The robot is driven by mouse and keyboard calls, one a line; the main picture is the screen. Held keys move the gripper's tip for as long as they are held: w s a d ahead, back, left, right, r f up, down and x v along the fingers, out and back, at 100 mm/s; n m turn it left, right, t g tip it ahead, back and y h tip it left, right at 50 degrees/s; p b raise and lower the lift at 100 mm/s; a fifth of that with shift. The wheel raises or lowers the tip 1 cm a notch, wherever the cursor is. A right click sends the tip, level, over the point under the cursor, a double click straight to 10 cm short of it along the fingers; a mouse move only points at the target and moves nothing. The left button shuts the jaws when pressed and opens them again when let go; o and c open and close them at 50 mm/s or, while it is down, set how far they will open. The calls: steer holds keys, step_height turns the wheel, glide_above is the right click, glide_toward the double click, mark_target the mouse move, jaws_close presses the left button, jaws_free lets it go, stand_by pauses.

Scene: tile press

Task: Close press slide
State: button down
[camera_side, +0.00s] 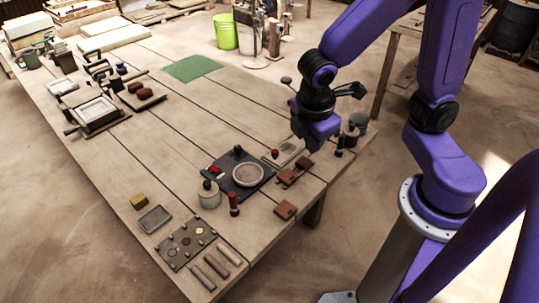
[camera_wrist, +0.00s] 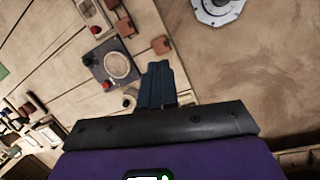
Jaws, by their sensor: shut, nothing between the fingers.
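The dark press-like plate (camera_side: 226,164) with a pale round ring (camera_side: 247,174), a black knob and a red part lies on the near half of the bench; it also shows left of my fingers in the wrist view (camera_wrist: 104,79). I cannot tell for sure which part is the slide. A flat pale strip with a red knob (camera_side: 275,154) lies beside the plate, toward my arm. My gripper (camera_side: 299,147) is shut and empty, above the bench's right side beyond the plate. Its dark fingers (camera_wrist: 158,66) appear apart from everything in the wrist view.
Reddish-brown blocks (camera_side: 285,210), a lidded pale jar (camera_side: 209,194) and a red-topped dark post (camera_side: 233,204) stand close around the plate. A wooden frame with a pale tile (camera_side: 95,110) lies farther left. The bench middle and green mat (camera_side: 191,68) are clear.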

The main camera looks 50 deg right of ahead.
steer(key=w+d+f+n+h, duration=0.1)
steer(key=w+f+n+h, duration=0.1)
steer(key=w+f, duration=0.4)
steer(key=w+d+f+n+h, duration=0.1)
steer(key=w+f+n+h, duration=0.1)
steer(key=w+f, duration=0.4)
steer(key=w+d+f+n+t+h, duration=0.1)
steer(key=w+f+n+h, duration=0.1)
steer(key=w+f, duration=0.4)
steer(key=shift+w+d+f, duration=0.15)
steer(key=shift+w, duration=0.45)
steer(key=shift+w+d+f, duration=0.1)
steer(key=shift+w+f, duration=0.05)
steer(key=shift+w, duration=0.4)
steer(key=x, duration=1)
steer(key=shift+w, duration=0.1)
glide_toward(291, 147)
steer(key=d, duration=0.2)
steer(key=w+d+f, duration=0.1)
steer(key=d, duration=0.1)
steer(key=d+f, duration=0.1)
steer(key=d, duration=0.1)
steer(key=shift+w+d+f, duration=0.1)
steer(key=shift+w+d, duration=0.25)
steer(key=shift+d, duration=0.1)
